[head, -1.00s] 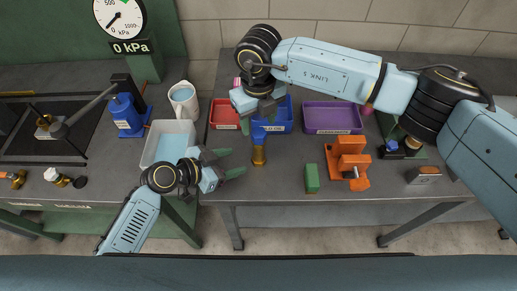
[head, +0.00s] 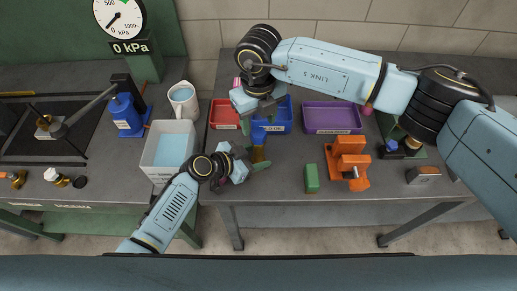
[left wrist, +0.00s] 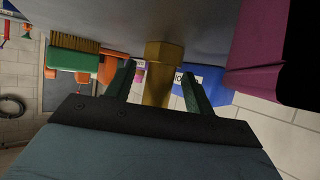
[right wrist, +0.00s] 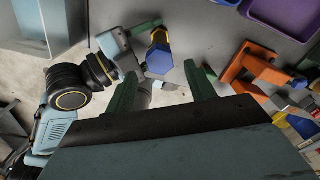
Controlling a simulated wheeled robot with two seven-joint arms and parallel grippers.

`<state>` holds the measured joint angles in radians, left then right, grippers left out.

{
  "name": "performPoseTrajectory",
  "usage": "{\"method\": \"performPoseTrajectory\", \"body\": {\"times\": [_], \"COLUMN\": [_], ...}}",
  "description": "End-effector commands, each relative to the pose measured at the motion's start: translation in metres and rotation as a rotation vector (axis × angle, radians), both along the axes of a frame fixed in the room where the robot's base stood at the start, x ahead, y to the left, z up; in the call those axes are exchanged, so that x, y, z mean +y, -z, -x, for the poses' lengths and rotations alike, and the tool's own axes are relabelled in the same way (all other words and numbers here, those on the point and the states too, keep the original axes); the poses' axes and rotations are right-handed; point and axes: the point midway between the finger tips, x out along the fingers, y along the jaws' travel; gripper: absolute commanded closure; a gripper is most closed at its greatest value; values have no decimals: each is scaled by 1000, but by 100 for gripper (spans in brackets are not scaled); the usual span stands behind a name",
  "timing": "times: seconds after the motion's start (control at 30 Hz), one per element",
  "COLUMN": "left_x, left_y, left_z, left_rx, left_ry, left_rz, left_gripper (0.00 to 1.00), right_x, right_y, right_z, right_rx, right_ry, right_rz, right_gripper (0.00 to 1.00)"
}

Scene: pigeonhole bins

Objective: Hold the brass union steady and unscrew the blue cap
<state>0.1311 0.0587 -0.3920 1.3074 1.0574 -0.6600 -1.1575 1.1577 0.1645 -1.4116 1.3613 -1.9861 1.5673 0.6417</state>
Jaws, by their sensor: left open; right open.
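The brass union (head: 258,155) stands upright on the bench with the blue cap (head: 258,134) on top. The hexagonal cap shows end-on in the right wrist view (right wrist: 159,58). My left gripper (head: 254,160) is low at the union, fingers open. In the left wrist view the union's brass body (left wrist: 159,72) is between the two green fingers, with gaps beside it. My right gripper (head: 262,112) is open above and behind the cap, apart from it. In the right wrist view the cap lies beyond and between its fingertips (right wrist: 162,80).
Red (head: 224,114), blue (head: 284,124) and purple (head: 331,118) bins stand behind the union. An orange vise (head: 348,165) and a green brush (head: 311,178) are to the right. A pale tub (head: 168,150) and a white mug (head: 184,100) are to the left.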

Motion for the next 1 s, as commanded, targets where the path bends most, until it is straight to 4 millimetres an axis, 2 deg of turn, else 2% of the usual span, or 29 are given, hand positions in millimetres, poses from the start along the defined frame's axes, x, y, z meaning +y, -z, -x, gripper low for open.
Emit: {"method": "performPoseTrajectory", "body": {"times": [0.07,0.47,1.0], "left_x": [0,1,2], "left_y": [0,1,5], "left_z": [0,0,2], "left_rx": [0,1,5], "left_ry": [0,0,1], "left_rz": [0,-2,-6], "left_gripper": [47,98,99], "right_x": [0,0,0], "right_y": [0,0,2], "right_z": [0,0,0], "right_rx": [0,0,0], "right_ry": [0,0,0], "right_rz": [0,0,0], "right_gripper": [45,45,45]}}
